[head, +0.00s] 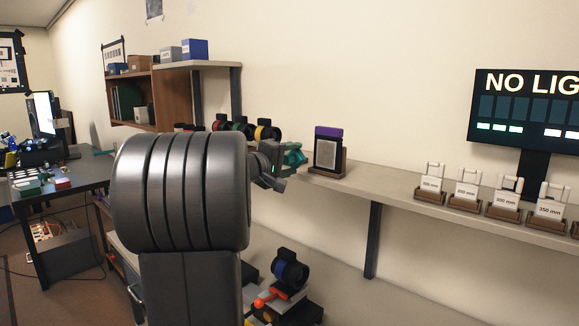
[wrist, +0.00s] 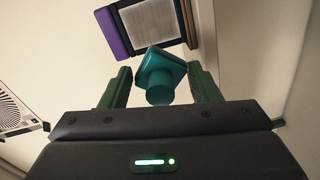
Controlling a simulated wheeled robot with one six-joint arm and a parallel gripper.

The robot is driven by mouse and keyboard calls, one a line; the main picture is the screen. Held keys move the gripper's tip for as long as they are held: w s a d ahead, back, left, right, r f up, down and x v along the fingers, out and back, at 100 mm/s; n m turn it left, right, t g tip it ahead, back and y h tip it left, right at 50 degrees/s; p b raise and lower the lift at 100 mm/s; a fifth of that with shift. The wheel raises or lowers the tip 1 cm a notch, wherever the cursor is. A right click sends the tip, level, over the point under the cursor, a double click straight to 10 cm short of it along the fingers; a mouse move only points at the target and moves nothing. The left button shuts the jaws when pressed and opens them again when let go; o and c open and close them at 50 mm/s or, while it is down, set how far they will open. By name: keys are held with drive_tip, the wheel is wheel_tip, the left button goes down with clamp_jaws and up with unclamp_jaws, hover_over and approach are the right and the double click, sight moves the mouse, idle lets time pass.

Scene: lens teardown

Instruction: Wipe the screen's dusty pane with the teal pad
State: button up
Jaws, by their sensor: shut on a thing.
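My gripper (head: 279,163) is shut on the teal pad (head: 294,157). In the wrist view the pad (wrist: 158,66) is a square block with a round knob, and the knob sits between the green fingers of the gripper (wrist: 160,90). The screen (head: 328,132) stands upright in a brown holder on the shelf, with a purple top and a dark frame. Its grey, dusty-looking pane (head: 326,153) also shows at the top of the wrist view (wrist: 154,24). The pad is left of the screen, with a small gap in the head view.
Several small brown stands with labelled white plates (head: 467,193) line the shelf (head: 380,188) to the right, below a wall display (head: 530,110). Several dark lens-like items with coloured bands (head: 240,125) stand behind my arm. The shelf between screen and stands is clear.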

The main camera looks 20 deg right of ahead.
sight(336, 159)
drive_tip(key=p+x, duration=0.2)
drive_tip(key=x, duration=0.3)
drive_tip(key=shift+r, duration=0.1)
drive_tip(key=shift+w+d, duration=0.2)
drive_tip(key=shift+d, duration=0.15)
drive_tip(key=shift+b+x, duration=0.3)
drive_tip(key=shift+x, duration=0.65)
idle(0.4)
drive_tip(key=shift+f, duration=0.2)
drive_tip(key=shift+s+d+f+b, duration=0.1)
drive_tip(key=shift+s+d+b, duration=0.1)
drive_tip(key=shift+s+b, duration=0.35)
drive_tip(key=shift+s+d+f+b, duration=0.1)
drive_tip(key=shift+s+d+b, duration=0.2)
drive_tip(key=shift+b, duration=0.35)
drive_tip(key=shift+s+d+r+b, duration=0.1)
drive_tip(key=shift+s+d+b, duration=0.05)
drive_tip(key=shift+s+b, duration=0.2)
drive_tip(key=shift+s+d+r+b, duration=0.15)
drive_tip(key=shift+s+b, duration=0.05)
drive_tip(key=shift+s, duration=0.2)
drive_tip(key=shift+s+d+f+b, duration=0.15)
drive_tip(key=shift+s+d+b, duration=0.3)
drive_tip(key=shift+b, duration=0.25)
drive_tip(key=shift+s+d+b, duration=0.25)
drive_tip(key=shift+s+b, duration=0.15)
drive_tip(key=shift+s, duration=0.05)
drive_tip(key=shift+s+d+b, duration=0.3)
drive_tip(key=shift+s+b, duration=0.1)
drive_tip(key=shift+s, duration=0.1)
